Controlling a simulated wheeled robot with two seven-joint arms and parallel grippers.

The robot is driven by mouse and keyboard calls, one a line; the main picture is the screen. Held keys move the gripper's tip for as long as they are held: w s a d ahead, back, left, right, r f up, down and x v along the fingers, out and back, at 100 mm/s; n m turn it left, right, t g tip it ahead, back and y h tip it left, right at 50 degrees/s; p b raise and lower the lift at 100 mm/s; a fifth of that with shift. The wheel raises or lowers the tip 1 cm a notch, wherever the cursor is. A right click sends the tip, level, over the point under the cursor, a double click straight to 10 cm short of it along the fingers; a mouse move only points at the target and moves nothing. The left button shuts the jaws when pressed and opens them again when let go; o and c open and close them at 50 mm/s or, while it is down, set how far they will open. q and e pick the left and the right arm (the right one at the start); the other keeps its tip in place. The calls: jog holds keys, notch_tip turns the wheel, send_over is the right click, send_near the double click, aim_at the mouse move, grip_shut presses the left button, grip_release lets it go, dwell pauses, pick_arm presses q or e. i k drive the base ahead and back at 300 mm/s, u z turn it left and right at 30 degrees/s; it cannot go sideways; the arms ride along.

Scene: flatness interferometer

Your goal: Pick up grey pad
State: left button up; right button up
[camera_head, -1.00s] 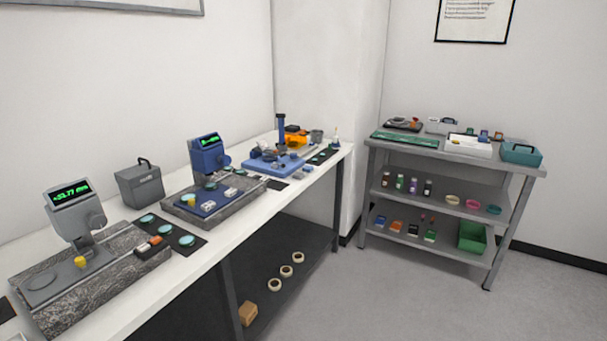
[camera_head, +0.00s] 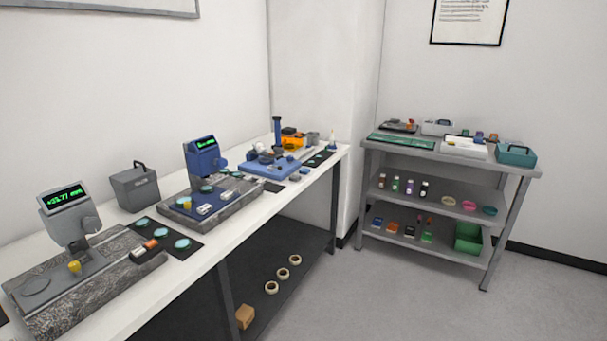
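I cannot make out for certain which thing is the grey pad. A flat grey round piece (camera_head: 36,286) lies on the left gauge's granite base (camera_head: 88,308), on the long white bench (camera_head: 130,305). Small grey and dark items near the blue fixture (camera_head: 268,164) at the bench's far end are too small to tell apart. Neither of my grippers is in view.
The bench also carries a blue gauge (camera_head: 203,155), a grey case (camera_head: 135,188) and a dark mat with teal discs (camera_head: 182,244). A grey shelf cart (camera_head: 440,213) stands at the right wall, with a green bin (camera_head: 468,238). Floor before it (camera_head: 400,300) is clear.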

aim_at(295, 178)
jog(key=z, duration=0.5)
jog(key=k, duration=0.65)
jog(key=u, duration=0.1)
jog(key=i, duration=0.6)
jog(key=u, duration=0.75)
jog(key=i, duration=0.85)
jog(key=z, duration=0.8)
jog(key=i, duration=0.5)
jog(key=z, duration=0.6)
